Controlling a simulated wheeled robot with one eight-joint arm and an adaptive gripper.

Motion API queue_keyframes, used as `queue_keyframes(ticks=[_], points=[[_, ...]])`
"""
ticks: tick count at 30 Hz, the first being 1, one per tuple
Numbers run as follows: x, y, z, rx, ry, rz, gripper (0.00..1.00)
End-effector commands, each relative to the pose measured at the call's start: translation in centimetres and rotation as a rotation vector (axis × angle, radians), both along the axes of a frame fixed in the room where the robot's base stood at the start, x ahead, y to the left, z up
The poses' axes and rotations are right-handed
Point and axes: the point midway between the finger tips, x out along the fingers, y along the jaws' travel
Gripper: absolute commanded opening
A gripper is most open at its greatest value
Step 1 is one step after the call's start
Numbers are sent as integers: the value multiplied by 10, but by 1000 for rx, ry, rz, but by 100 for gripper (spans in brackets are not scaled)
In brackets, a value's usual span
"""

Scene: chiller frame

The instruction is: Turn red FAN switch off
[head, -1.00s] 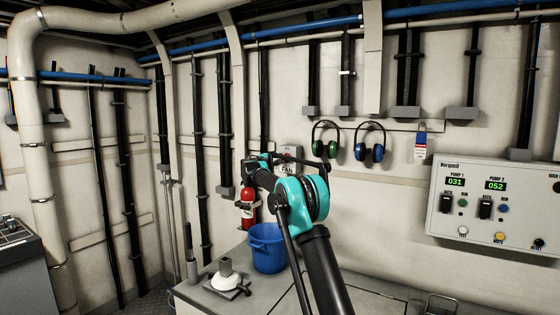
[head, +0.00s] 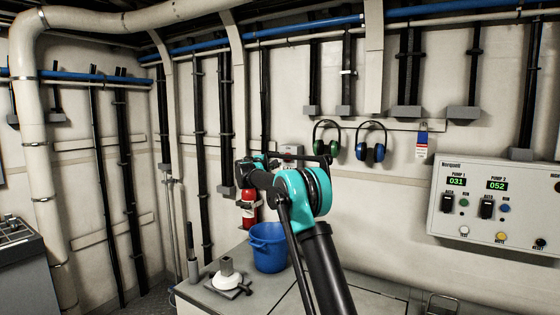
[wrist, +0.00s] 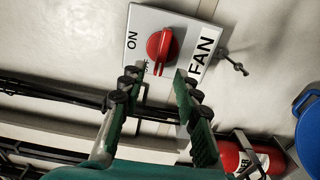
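The FAN switch panel (wrist: 207,40) is a pale plate on the wall, seen turned sideways in the wrist view. Its red knob (wrist: 160,46) sits between the ON label and the word FAN. A second small label beside the knob is partly hidden by a fingertip. Nothing is between the fingers. In the head view, my arm mostly covers the panel (head: 291,150).
A red fire extinguisher (head: 249,211) hangs below my gripper. A blue bucket (head: 269,249) and a white-based fitting (head: 227,281) stand on the bench. Ear muffs (head: 370,152) hang to the right, with a pump panel (head: 470,212) farther right.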

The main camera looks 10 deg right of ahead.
Motion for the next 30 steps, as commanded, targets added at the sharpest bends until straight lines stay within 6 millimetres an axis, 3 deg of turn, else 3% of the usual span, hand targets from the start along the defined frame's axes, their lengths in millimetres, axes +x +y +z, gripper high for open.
queue_keyframes(ticks=[6, 13, 26, 30], points=[[-37, 28, 0, 0, 0, 3, 32], [-60, 44, 0, 0, 0, 2, 32], [-65, 47, -1, 1, 0, 0, 32], [-77, 30, -9, 43, 17, -19, 32]])
